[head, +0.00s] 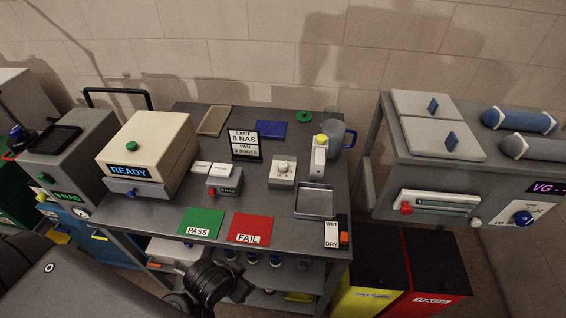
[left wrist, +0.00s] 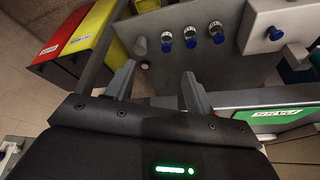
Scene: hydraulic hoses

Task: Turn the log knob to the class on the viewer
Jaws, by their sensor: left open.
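A small grey box (head: 281,178) with a pale round knob (head: 283,166) on top stands mid-bench; its front lettering and knob setting are too small to read. A low grey unit (head: 224,180) left of it has a small display with green lettering. A grey machine (head: 66,160) at far left shows what looks like "8 NAS" in green. No frame clearly labels the viewer. My left gripper (left wrist: 158,88) is open and empty in the left wrist view, near the bench's lower front and blue-capped bottles. My dark left arm shows low in the head view. My right gripper is not visible.
A cream box (head: 145,145) reads "READY". A sign (head: 245,143) reads "LIMIT 8 NAS". Green PASS (head: 201,222) and red FAIL (head: 250,228) mats lie at the front. A metal tray (head: 315,201) and yellow-topped device (head: 319,156) stand right of the knob box.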

